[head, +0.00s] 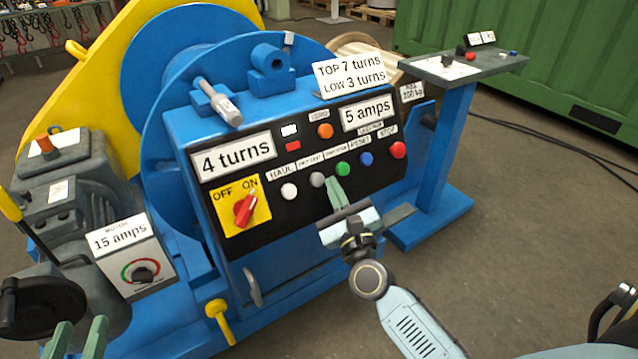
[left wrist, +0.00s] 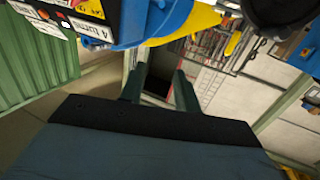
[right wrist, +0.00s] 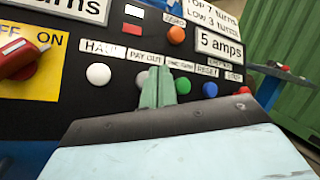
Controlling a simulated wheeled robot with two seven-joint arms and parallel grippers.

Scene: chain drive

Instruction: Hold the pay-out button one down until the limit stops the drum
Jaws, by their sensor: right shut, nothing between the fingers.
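The grey button (head: 317,180) sits under a pay-out label on the black panel, between the white HAUL button (head: 289,190) and the green button (head: 343,169). In the right wrist view the grey button (right wrist: 142,79) is partly hidden by my fingers. My right gripper (head: 332,180) is shut and empty, its tips at the panel between grey and green; I cannot tell whether they touch a button. The right wrist view shows these fingers (right wrist: 158,76) together. My left gripper (head: 77,335) is open and empty at lower left. The blue drum (head: 190,55) stands behind the panel.
Signs read 4 turns (head: 233,157), 5 amps (head: 368,113), and TOP 7, LOW 3 turns (head: 350,75). The red OFF/ON switch (head: 244,208) is left of the buttons; the blue RESET (head: 366,159) and red STOP (head: 398,150) are right. A motor box (head: 135,260) reads 15 amps.

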